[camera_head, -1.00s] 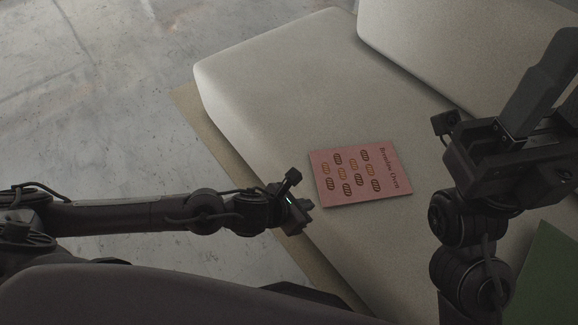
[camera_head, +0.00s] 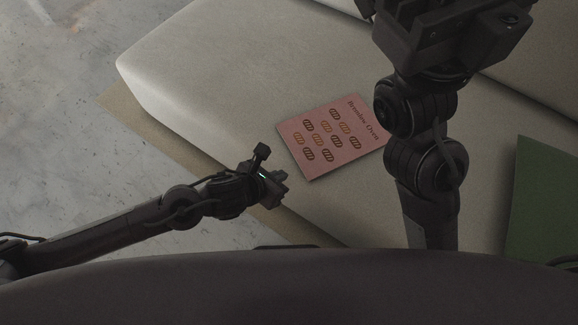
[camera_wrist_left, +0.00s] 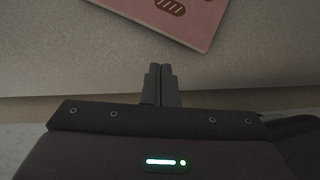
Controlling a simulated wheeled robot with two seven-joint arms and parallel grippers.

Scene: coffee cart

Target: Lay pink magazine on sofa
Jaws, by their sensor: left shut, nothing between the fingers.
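The pink magazine (camera_head: 328,136) lies flat on the seat of the pale sofa (camera_head: 210,75), cover up, with small oval pictures and a title. My right arm covers part of its right edge in the head view. My left gripper (camera_head: 280,190) is shut and empty at the sofa's front edge, apart from the magazine and to its lower left. In the left wrist view its closed fingertips (camera_wrist_left: 161,68) point at the sofa seat, and a corner of the magazine (camera_wrist_left: 190,15) shows ahead of them. My right arm reaches over the sofa; its fingertips are outside the head view.
A green flat item (camera_head: 540,205) lies on the sofa at the right. A sofa back cushion (camera_head: 545,60) is at the upper right. A tan rug (camera_head: 130,118) runs along the sofa's front, with bare grey floor (camera_head: 60,100) at the left. The left seat area is clear.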

